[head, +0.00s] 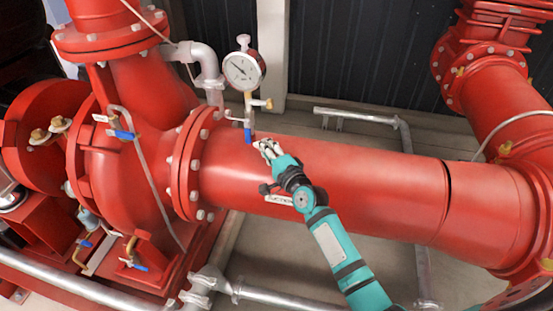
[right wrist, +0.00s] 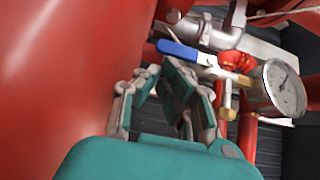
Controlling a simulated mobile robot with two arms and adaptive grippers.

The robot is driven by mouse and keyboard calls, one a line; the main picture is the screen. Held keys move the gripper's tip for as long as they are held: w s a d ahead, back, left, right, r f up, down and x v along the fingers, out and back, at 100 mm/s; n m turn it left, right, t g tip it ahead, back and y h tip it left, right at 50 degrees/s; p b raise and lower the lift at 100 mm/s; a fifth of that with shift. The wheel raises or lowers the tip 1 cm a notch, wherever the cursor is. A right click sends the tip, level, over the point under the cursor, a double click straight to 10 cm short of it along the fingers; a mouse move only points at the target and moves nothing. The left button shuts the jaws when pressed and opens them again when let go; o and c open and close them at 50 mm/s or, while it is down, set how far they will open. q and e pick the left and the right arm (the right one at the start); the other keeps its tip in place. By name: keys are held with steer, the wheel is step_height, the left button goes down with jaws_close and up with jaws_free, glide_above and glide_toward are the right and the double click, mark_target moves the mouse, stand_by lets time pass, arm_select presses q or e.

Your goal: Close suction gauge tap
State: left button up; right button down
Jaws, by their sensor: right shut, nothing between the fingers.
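The suction gauge (head: 241,70) is a round white dial above the big red suction pipe (head: 350,185). Below it on the thin brass and silver stem is the tap with a blue lever (head: 248,134). In the head view the lever points down, roughly in line with the stem. In the right wrist view the blue lever (right wrist: 178,51) lies just beyond the fingers, with the gauge (right wrist: 284,88) to its right. My right gripper (head: 267,149) is just below and right of the lever, apart from it, shut and empty. It also shows in the right wrist view (right wrist: 170,82). My left gripper is out of view.
The red pump casing (head: 125,180) with other blue-handled taps (head: 125,134) stands at the left. A flange (head: 187,165) sits close left of the gauge stem. A grey elbow pipe (head: 205,60) runs behind.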

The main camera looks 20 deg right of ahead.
steer(key=s, duration=0.3)
steer(key=s+d, duration=0.1)
steer(key=s, duration=0.5)
steer(key=shift+s+d, duration=0.25)
steer(key=shift+d, duration=0.15)
